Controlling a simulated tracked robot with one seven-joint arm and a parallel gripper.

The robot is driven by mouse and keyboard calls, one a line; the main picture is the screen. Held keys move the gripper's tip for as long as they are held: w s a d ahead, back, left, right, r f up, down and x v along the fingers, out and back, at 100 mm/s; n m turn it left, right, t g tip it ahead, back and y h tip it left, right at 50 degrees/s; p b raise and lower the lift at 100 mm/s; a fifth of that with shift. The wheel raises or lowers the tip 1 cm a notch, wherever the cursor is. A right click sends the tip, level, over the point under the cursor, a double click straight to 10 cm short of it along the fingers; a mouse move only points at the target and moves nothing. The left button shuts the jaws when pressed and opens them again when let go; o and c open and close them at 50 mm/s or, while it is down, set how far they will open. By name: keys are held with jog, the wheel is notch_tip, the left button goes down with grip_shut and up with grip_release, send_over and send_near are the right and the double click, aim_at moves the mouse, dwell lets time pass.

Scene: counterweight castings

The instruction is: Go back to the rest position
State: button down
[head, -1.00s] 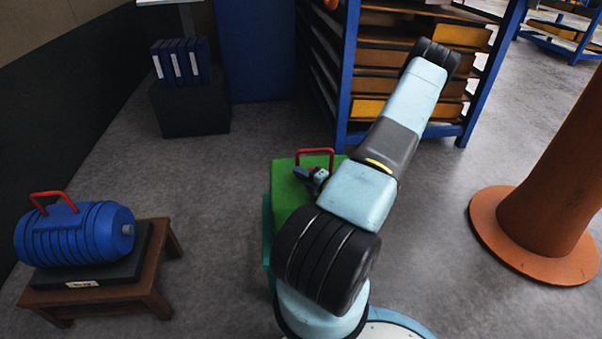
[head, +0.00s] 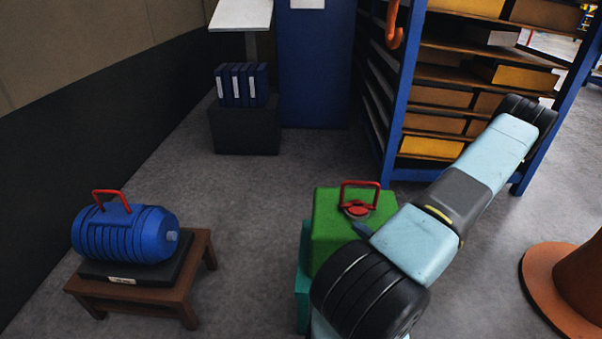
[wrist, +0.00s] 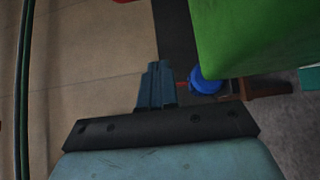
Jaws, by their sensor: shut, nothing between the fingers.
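My gripper (wrist: 157,88) is shut and empty in the wrist view, its fingers together. In the head view only a small dark part of it (head: 362,231) shows at the left of my arm, near the green casting (head: 326,224). That casting has a red handle (head: 360,184) on top and stands upright, partly hidden behind my arm. In the wrist view the green casting (wrist: 258,36) is at the upper right, apart from the fingers. The blue ribbed casting (head: 125,234) with a red handle lies on its side at the left; it also shows small in the wrist view (wrist: 204,80).
The blue casting rests on a dark plate on a wooden stool (head: 185,297). A blue rack (head: 394,120) with boxes stands behind my arm. Blue binders (head: 240,85) sit on a dark block. An orange column (head: 575,285) is at right.

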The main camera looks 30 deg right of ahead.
jog(key=w+a+r+n+g+y, duration=0.2)
jog(key=a+r+n+g+y, duration=0.2)
jog(key=a+r+n+g, duration=0.65)
jog(key=w+a+r+n+g+y, duration=0.2)
jog(key=a+r+n+g+y, duration=0.4)
jog(key=r+n, duration=0.9)
jog(key=s+a+r+n+t+h, duration=0.1)
jog(key=s+a+r+n+h, duration=0.2)
jog(key=r+n, duration=0.3)
jog(key=s+a+r+n+t+h, duration=0.2)
jog(key=r+n+h, duration=0.4)
jog(key=n, duration=0.5)
jog(key=s+a+r+n+t+h, duration=0.1)
jog(key=s+a+r+n+h, duration=0.3)
jog(key=r+n, duration=0.3)
jog(key=shift+s+a+n, duration=0.5)
jog(key=shift+s+n, duration=0.2)
jog(key=shift+n, duration=0.45)
jog(key=shift+d+f+t, duration=0.1)
jog(key=shift+d+t, duration=0.05)
jog(key=shift+t, duration=0.1)
